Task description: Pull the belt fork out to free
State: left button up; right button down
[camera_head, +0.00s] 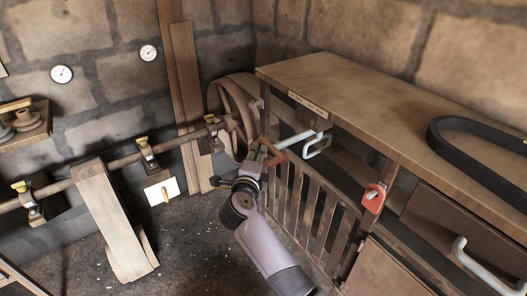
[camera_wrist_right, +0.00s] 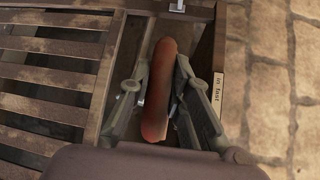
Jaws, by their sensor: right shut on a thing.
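A red, rounded handle (camera_wrist_right: 158,88), which looks like the belt fork's grip, lies between the two fingers of my right gripper (camera_wrist_right: 160,95) in the wrist view. In the head view my right gripper (camera_head: 262,157) is at the far left end of the wooden bench, shut on this reddish handle (camera_head: 270,148). The fork beyond the handle is mostly hidden by the gripper and the bench frame. A wooden pulley wheel (camera_head: 236,105) stands just behind, in the corner. My left gripper is not in view.
The bench top (camera_head: 345,85) overhangs a slatted wooden gate (camera_head: 312,203). A small label (camera_wrist_right: 233,95) sits beside the handle. A belt (camera_head: 103,220) hangs from the wall shaft (camera_head: 118,163).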

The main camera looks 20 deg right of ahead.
jog(key=shift+s+a+f, duration=0.1)
jog(key=shift+a+f, duration=0.1)
jog(key=c, duration=1.9)
grip_release()
jog(key=shift+c, duration=0.2)
jog(key=o, duration=0.5)
jog(key=shift+a+r, duration=0.1)
jog(key=shift+a, duration=0.05)
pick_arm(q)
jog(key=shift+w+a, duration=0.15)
